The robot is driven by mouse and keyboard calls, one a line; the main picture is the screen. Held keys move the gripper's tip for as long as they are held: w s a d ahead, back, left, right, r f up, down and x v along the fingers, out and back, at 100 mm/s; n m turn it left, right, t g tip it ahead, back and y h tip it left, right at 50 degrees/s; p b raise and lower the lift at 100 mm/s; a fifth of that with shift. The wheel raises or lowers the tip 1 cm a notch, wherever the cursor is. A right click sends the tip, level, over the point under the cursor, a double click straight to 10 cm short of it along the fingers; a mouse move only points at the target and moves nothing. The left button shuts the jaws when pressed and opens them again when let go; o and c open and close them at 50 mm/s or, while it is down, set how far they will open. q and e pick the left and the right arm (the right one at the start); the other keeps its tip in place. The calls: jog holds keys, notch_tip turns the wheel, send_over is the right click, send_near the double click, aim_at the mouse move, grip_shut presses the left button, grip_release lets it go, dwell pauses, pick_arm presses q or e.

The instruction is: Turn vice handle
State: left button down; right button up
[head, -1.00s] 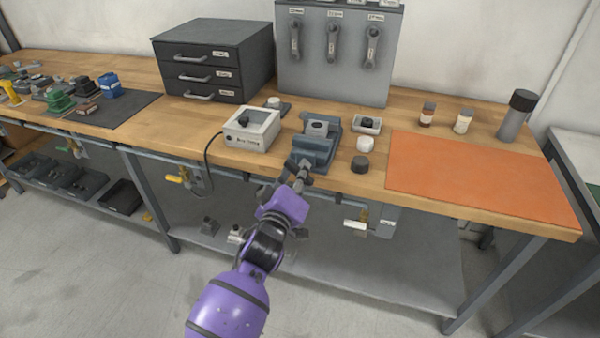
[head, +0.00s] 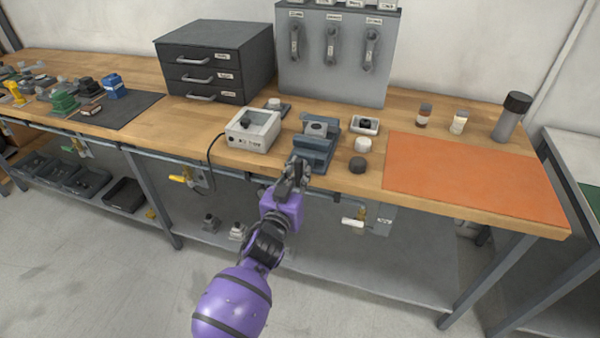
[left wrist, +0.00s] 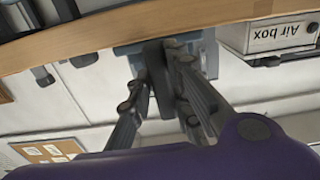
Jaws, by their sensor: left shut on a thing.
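The blue-grey vice (head: 318,150) stands at the front edge of the wooden bench, with a round grey part on its top. My left gripper (head: 296,172) is at the vice's front, just off the bench edge. It is shut on the vice handle, which the fingers mostly hide in the head view. In the left wrist view, which looks upside down, a dark upright bar, apparently the handle (left wrist: 158,78), lies between the fingers of the left gripper (left wrist: 160,80). The vice body (left wrist: 207,52) is behind it. My right gripper is in neither view.
A white air box (head: 252,130) with a cable stands left of the vice. A white knob (head: 362,145), a dark knob (head: 358,165) and a small tray (head: 365,125) are close on its right. An orange mat (head: 470,175) lies clear further right. Clamps hang under the bench edge.

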pick_arm(q)
jog(key=m, duration=0.5)
jog(key=shift+a+f+m, duration=0.1)
jog(key=shift+a+m, duration=0.2)
jog(key=m, duration=0.5)
jog(key=shift+w+p, duration=0.1)
jog(key=shift+p, duration=0.25)
jog(key=m, duration=0.6)
jog(key=shift+r+m, duration=0.25)
jog(key=shift+m, duration=0.15)
jog(key=m, duration=0.3)
jog(key=shift+r, duration=0.1)
jog(key=shift+r+m, duration=0.1)
jog(key=shift+m, duration=1.1)
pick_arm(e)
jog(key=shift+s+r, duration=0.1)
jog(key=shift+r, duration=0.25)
pick_arm(q)
jog(key=shift+d, duration=0.1)
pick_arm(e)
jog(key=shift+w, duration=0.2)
pick_arm(q)
jog(key=c, duration=1.7)
grip_release()
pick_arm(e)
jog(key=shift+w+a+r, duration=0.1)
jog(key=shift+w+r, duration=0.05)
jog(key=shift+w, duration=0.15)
